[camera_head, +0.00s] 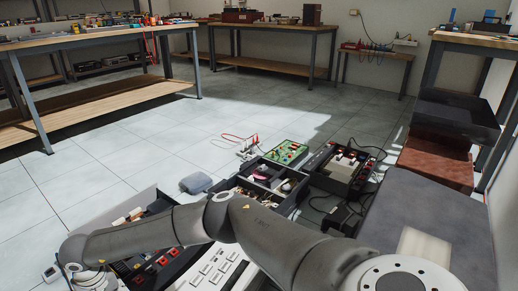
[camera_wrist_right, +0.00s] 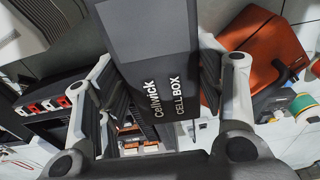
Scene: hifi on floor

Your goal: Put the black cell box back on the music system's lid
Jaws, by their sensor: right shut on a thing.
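My right gripper (camera_wrist_right: 165,88) is shut on the black cell box (camera_wrist_right: 160,75), which carries white "Cellwick CELL BOX" lettering. The box fills the upper middle of the right wrist view, between the fingers, and its top runs out of frame. The lid is not clearly identifiable. My left gripper is not in view.
An open black case with mixed parts (camera_head: 268,178), a green board (camera_head: 287,152) and another black unit (camera_head: 342,168) stand on the floor. A grey pouch (camera_head: 196,183) lies nearby. An orange-brown object (camera_wrist_right: 262,48) is beside the gripper. The tiled floor behind is free.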

